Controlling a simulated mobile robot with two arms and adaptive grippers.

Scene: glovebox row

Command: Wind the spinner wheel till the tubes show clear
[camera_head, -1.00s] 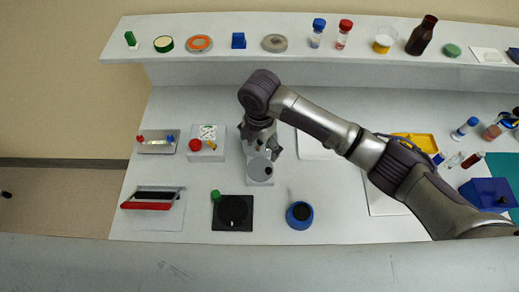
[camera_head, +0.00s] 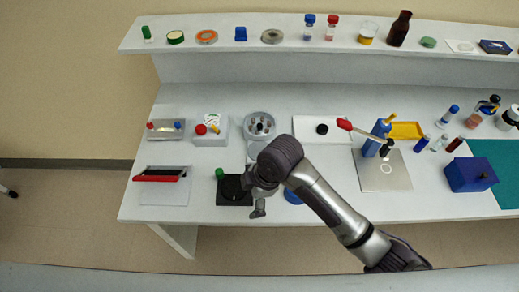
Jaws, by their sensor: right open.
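A grey spinner (camera_head: 259,117) stands near the middle of the bench. Its round bowl is open at the top, with several small tubes inside; I cannot tell whether they are clear. My right gripper (camera_head: 257,208) is open, pointing down by the dial plate's right edge and in front of the spinner. I see nothing between its fingers. My left gripper is out of view.
A blue round pot (camera_head: 293,197) is partly hidden behind my right arm. A grey box with a red knob (camera_head: 201,130) stands left of the spinner. A blue bottle (camera_head: 378,135) and a blue box (camera_head: 470,174) stand to the right.

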